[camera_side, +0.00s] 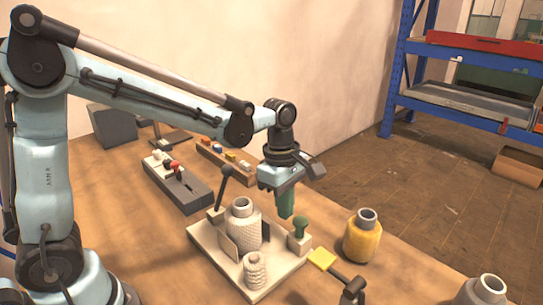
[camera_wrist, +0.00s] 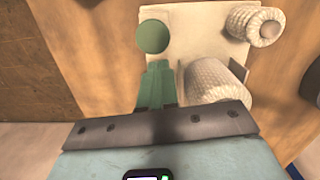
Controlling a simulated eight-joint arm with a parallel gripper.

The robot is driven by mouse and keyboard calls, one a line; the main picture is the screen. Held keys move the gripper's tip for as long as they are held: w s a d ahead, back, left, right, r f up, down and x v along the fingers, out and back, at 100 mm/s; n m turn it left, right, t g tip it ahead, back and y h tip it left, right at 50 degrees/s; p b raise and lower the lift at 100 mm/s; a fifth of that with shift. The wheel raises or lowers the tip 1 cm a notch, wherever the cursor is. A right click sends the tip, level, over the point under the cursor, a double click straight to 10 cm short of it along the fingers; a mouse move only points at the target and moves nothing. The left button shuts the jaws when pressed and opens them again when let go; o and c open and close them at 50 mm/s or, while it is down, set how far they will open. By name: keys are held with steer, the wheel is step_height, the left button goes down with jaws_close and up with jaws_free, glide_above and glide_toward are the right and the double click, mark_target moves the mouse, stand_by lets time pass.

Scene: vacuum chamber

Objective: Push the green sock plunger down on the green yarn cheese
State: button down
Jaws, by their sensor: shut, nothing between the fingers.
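The green sock plunger (camera_side: 300,223) stands upright at the right edge of a cream fixture plate (camera_side: 212,240), its round knob on top. Its knob (camera_wrist: 153,36) also shows in the wrist view, just beyond my fingertips. My gripper (camera_side: 286,214) has green fingers, shut and empty, pointing down close to the plunger's left and behind it in the side view. My shut fingers (camera_wrist: 157,66) also show in the wrist view; I cannot tell whether they touch the knob. No yarn cheese looks green; a large cream one (camera_side: 242,222) stands on the plate.
A small cream yarn roll (camera_side: 255,271) stands at the plate's front. A black-knobbed lever (camera_side: 220,190) rises behind the large cheese. A yellow cheese (camera_side: 362,238) and yellow paddle (camera_side: 322,258) are to the right. A dark control block (camera_side: 178,185) lies behind left.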

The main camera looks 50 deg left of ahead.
step_height(320, 180, up, 12)
steer(key=a, duration=0.1)
stand_by(0.7)
steer(key=shift+f, duration=0.1)
stand_by(0.6)
glide_above(296, 218)
step_height(296, 218, down, 7)
steer(key=shift+f, duration=0.1)
steer(key=shift+a+r, duration=0.1)
steer(key=shift+r, duration=1.6)
steer(key=shift+f, duration=0.1)
